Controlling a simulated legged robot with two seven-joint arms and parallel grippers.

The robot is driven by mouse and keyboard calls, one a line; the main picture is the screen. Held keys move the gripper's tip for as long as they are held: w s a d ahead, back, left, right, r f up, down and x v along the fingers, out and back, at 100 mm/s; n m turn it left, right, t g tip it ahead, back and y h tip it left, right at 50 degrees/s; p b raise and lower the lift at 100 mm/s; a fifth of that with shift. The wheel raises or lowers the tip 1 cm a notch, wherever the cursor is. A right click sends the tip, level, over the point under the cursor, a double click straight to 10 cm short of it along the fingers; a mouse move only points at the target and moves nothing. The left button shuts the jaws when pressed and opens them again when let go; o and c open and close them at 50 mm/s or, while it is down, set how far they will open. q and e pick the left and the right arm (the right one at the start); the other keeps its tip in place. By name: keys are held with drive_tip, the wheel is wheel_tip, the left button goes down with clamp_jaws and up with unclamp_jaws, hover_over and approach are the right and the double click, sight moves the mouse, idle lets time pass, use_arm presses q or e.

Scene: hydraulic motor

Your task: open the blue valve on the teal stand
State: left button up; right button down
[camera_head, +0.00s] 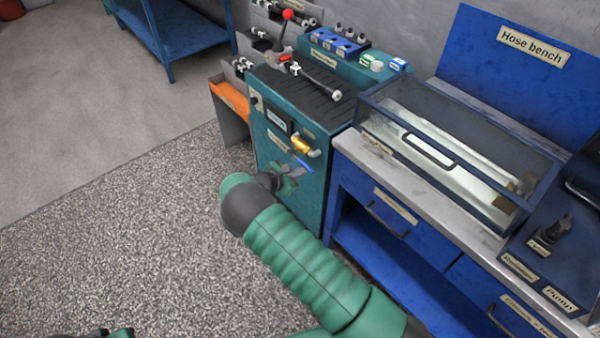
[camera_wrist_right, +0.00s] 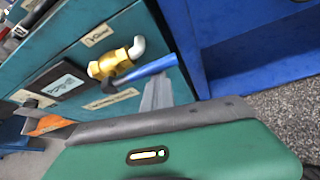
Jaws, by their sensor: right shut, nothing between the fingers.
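The teal stand (camera_head: 268,150) stands in the middle of the head view, with a brass valve body (camera_head: 302,145) on its front face. The valve's blue lever (camera_head: 304,164) slants down to the right below the brass body. In the right wrist view, the blue lever (camera_wrist_right: 148,70) runs right from the brass body (camera_wrist_right: 115,62). My right gripper (camera_head: 298,172) is shut and empty, close to the lever; its grey fingers (camera_wrist_right: 156,94) show just below the lever's right end. I cannot tell whether they touch it. Only a sliver of my left gripper (camera_head: 108,333) shows at the bottom edge.
A blue hose bench (camera_head: 345,215) with a clear-lidded tank (camera_head: 450,150) stands close right of the stand. An orange bin (camera_head: 230,98) is at the stand's left. A red-knobbed lever (camera_head: 287,15) rises behind it. The speckled floor at left is clear.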

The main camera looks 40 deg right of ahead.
wheel_tip(320, 180, down, 6)
drive_tip(key=r+b, duration=0.1)
drive_tip(key=b, duration=0.3)
drive_tip(key=w+p+v, duration=0.2)
drive_tip(key=p+v, duration=0.1)
drive_tip(key=v, duration=0.8)
drive_tip(key=shift+s+r, duration=0.3)
drive_tip(key=shift+s, duration=0.05)
